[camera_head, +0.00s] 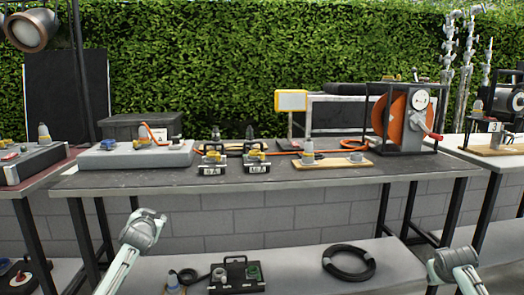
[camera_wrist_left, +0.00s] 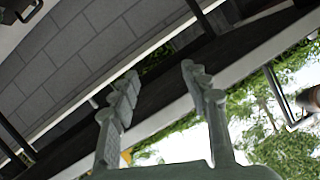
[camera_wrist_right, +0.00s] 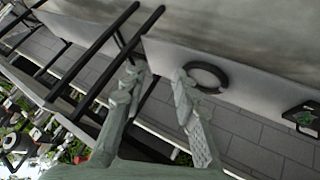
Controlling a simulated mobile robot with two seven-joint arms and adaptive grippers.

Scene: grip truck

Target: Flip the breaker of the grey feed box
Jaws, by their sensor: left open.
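A long low grey box (camera_head: 135,155) lies on the left part of the dark worktable; it looks like the feed box. It carries a yellow-and-grey connector and an orange cable or handle on top. Its breaker is too small to make out. My left gripper (camera_head: 147,222) is open and empty in front of the table, below and nearer than the grey box. Its parted fingers show in the left wrist view (camera_wrist_left: 160,82). My right gripper (camera_head: 455,262) is low at the right, far from the box. In the right wrist view (camera_wrist_right: 157,77) its fingers stand apart, with nothing between them.
Two small black boxes with labels (camera_head: 233,162), a wooden board with connectors (camera_head: 332,160) and an orange cable reel (camera_head: 405,115) share the worktable (camera_head: 290,178). A lower shelf holds a black cable coil (camera_head: 349,262) and a black box (camera_head: 236,275). Another table stands at left.

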